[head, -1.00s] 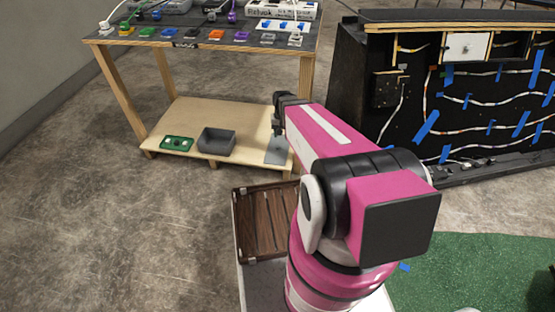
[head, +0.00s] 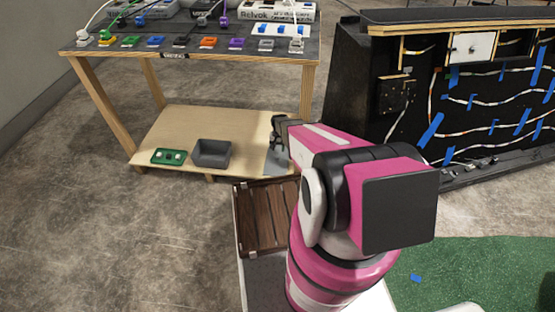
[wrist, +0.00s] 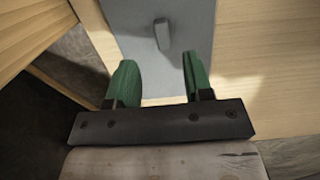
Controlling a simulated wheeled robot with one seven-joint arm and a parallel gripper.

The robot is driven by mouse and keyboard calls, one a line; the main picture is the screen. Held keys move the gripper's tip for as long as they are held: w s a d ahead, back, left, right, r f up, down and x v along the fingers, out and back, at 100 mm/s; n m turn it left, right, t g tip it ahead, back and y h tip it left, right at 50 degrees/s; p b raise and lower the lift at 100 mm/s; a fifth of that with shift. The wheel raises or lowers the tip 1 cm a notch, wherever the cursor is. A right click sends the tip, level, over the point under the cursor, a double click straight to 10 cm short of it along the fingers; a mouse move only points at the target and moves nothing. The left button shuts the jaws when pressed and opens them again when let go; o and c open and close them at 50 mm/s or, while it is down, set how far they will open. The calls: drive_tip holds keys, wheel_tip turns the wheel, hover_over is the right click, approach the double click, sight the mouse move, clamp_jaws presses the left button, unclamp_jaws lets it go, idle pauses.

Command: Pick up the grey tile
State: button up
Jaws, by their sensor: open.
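The grey tile (wrist: 185,70) lies flat on the lower wooden shelf in the wrist view, with a small upright grey handle (wrist: 162,33) on it. In the head view the tile (head: 277,162) shows at the right end of the shelf, partly hidden by my arm. My gripper (wrist: 157,70) is open, with its two green fingers apart over the tile's near edge. The handle stands beyond the fingertips, roughly in line with the gap, and nothing is between the fingers. In the head view my gripper (head: 276,143) is at the right end of the shelf.
A grey bin (head: 211,153) and a green board (head: 168,156) stand on the lower shelf (head: 200,118) left of the tile. The table top (head: 100,48) above holds several coloured parts. A table leg (head: 307,95) is close to my gripper. A black panel (head: 350,95) stands right.

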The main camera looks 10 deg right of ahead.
sight(277, 156)
drive_tip(key=shift+s+a+f, duration=0.1)
drive_tip(key=shift+s+f, duration=0.05)
drive_tip(key=shift+f, duration=0.75)
drive_tip(key=shift+s+a+f, duration=0.1)
drive_tip(key=shift+f, duration=0.75)
drive_tip(key=shift+s+a+f, duration=0.1)
drive_tip(key=shift+s+f, duration=0.05)
drive_tip(key=shift+f, duration=0.75)
drive_tip(key=shift+c, duration=0.3)
clamp_jaws()
